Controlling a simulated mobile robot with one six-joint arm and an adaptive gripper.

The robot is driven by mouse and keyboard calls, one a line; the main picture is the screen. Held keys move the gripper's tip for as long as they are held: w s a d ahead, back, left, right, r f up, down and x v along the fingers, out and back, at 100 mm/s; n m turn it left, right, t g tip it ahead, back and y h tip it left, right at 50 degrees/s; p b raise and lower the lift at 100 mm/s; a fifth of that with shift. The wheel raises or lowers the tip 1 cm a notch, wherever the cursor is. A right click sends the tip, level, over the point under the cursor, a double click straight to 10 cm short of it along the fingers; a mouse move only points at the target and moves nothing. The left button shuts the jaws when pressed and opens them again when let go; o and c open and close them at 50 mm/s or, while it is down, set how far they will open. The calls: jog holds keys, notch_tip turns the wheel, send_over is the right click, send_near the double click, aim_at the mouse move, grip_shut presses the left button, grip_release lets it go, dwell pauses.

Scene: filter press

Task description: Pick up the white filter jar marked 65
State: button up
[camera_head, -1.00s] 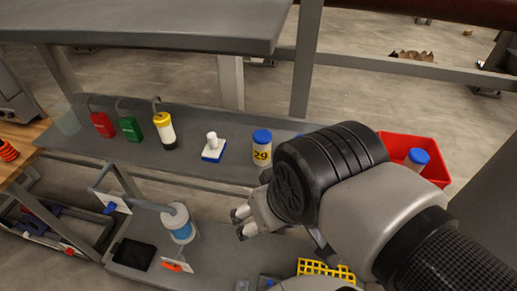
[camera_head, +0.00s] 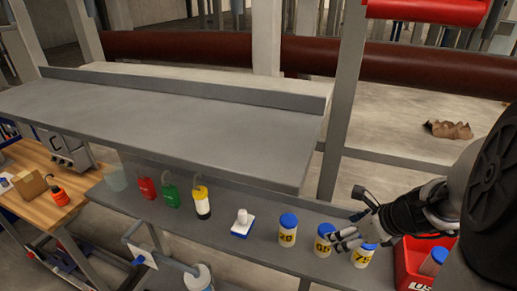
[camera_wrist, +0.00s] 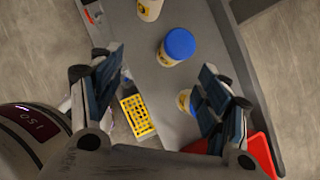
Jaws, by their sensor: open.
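The white filter jar marked 65 (camera_head: 324,246) stands upright on the grey shelf (camera_head: 262,252), with a blue lid and yellow label. It stands between jar 29 (camera_head: 288,236) and jar 75 (camera_head: 363,260). My gripper (camera_head: 346,238) is open and empty, with its fingers just right of and close to jar 65, partly in front of jar 75. In the wrist view my gripper (camera_wrist: 163,66) has its fingers spread. By its place in the row, jar 65 (camera_wrist: 173,58) is the blue-lidded jar ahead of the gap, its number unreadable there. The right finger partly hides another jar (camera_wrist: 184,101).
A red bin (camera_head: 410,266) holding a blue-lidded jar stands at the right end. The upper grey shelf (camera_head: 170,115) overhangs behind. A yellow grid rack (camera_wrist: 137,115) lies lower down.

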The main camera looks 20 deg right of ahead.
aim_at(325, 240)
jog(key=shift+w+d+f+m+h+b, duration=0.2)
jog(key=shift+w+f+m+b, duration=0.15)
jog(key=shift+w+f+b, duration=1.65)
jog(key=shift+w+d+f+m+h+b, duration=0.15)
jog(key=shift+w+f+m+b, duration=0.5)
jog(key=shift+f, duration=2.4)
jog(key=shift+w+d+f+m+h+b, duration=0.1)
jog(key=shift+w+d+f+b, duration=0.1)
jog(key=shift+w+f+b, duration=1.9)
jog(key=shift+s+f+p, duration=0.25)
jog(key=shift+f+p, duration=0.05)
jog(key=shift+p, duration=0.45)
jog(key=c, duration=1.2)
